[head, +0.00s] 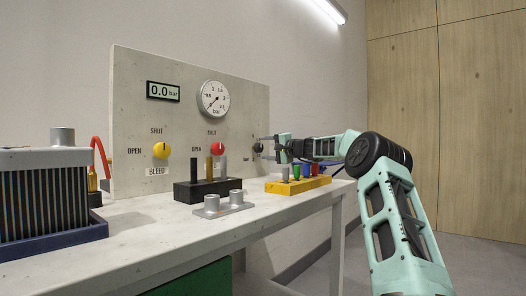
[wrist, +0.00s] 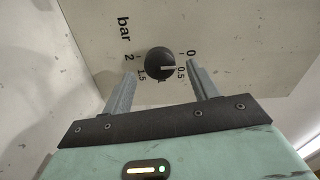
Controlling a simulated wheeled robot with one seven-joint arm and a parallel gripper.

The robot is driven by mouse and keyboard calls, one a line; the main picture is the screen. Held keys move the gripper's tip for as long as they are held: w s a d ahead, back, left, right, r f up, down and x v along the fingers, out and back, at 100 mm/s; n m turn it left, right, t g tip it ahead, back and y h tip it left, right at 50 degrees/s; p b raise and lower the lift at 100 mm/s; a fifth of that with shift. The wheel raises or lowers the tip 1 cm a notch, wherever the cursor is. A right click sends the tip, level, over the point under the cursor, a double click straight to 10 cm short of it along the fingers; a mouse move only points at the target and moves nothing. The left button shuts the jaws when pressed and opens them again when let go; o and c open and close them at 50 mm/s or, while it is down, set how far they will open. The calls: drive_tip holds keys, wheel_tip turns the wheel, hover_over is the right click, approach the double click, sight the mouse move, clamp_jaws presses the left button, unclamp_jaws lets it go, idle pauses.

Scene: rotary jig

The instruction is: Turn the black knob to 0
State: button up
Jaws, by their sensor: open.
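The black knob (wrist: 160,62) sits on the grey panel, inside a printed bar scale from 0 to 2. Its white pointer line points to the right in the wrist view, close to the 0.5 mark and short of the 0 label (wrist: 190,53). My gripper (wrist: 161,70) is open, with one finger to each side of the knob and a gap on both sides. I cannot tell how deep the fingertips reach. In the head view the knob (head: 258,147) is at the panel's right end, with my gripper (head: 270,148) just right of it.
The panel (head: 135,100) also carries a yellow knob (head: 161,151), a red knob (head: 218,148), a gauge (head: 214,99) and a display reading 0.0 bar (head: 163,91). A yellow block with coloured pegs (head: 298,186) stands on the bench below my gripper.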

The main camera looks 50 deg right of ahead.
drive_tip(key=s, duration=0.5)
drive_tip(key=shift+d, duration=0.15)
idle(0.3)
